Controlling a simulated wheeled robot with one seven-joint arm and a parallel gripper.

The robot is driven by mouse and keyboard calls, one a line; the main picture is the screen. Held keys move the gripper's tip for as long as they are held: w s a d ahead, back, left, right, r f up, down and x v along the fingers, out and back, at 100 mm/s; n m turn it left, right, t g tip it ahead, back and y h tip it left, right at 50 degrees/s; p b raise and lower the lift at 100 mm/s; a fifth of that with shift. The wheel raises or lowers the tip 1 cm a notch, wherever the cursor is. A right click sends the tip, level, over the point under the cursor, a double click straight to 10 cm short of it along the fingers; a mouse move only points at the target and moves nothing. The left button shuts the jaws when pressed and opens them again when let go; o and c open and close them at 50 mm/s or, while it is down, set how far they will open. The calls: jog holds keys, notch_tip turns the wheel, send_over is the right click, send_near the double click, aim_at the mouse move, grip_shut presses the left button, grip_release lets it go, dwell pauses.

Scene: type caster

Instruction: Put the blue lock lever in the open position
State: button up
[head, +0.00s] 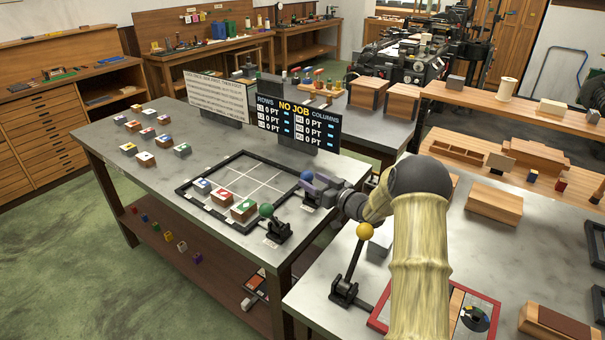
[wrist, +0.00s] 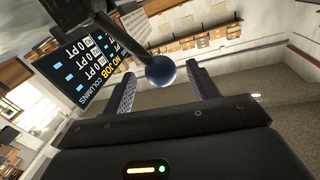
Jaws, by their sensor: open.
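The blue lock lever has a round blue knob (head: 307,176) at the frame's right corner in the head view. Its dark base is partly hidden by my gripper (head: 322,187). In the wrist view the blue knob (wrist: 160,69) shows between the fingertips of my gripper (wrist: 161,72), on a dark shaft that runs toward the top left. The fingers are spread, with a visible gap on both sides of the knob. I cannot tell whether the knob lies fully between the fingers or just beyond their tips.
A black square frame (head: 181,193) on the grey table holds blocks along its front edge. A green-knobbed lever (head: 266,210) stands at its near corner. A yellow-knobbed lever (head: 364,231) stands on the nearer bench. A "NO JOB" sign (head: 298,122) stands behind the frame.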

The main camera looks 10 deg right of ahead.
aim_at(302, 175)
jog(key=x, duration=0.5)
jog(key=shift+w+p, duration=0.1)
jog(key=shift+p, duration=0.25)
grip_shut()
jog(key=shift+a, duration=0.1)
